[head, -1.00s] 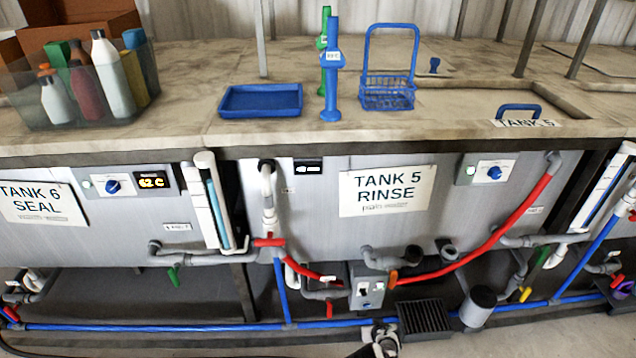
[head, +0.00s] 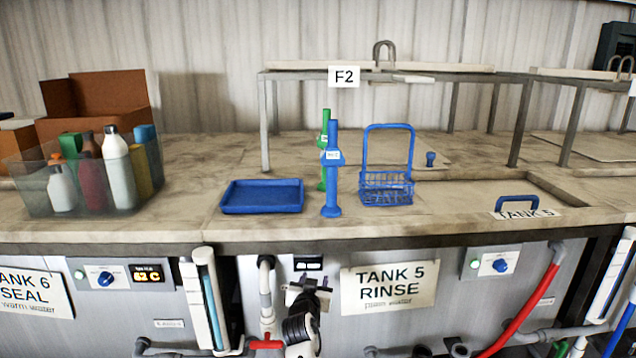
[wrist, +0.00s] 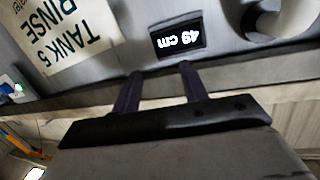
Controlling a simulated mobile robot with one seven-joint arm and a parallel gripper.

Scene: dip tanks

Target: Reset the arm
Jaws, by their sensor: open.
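My gripper (head: 307,284) shows in the head view in front of the tank 5 front panel, just left of the "TANK 5 RINSE" sign (head: 390,288). In the wrist view my gripper (wrist: 158,78) has its two dark fingers apart with nothing between them. Beyond the fingertips is a small black display (wrist: 178,39) reading "49 cm", upside down in that view. The display is partly hidden behind my gripper in the head view.
On the counter are a blue tray (head: 262,196), a blue upright tool (head: 332,170), a green one (head: 323,150) behind it, a blue wire basket (head: 387,188) and a clear bin of bottles (head: 36,203). A red pipe (head: 527,312) and other pipes run along the front. A raised shelf (head: 300,75) stands behind.

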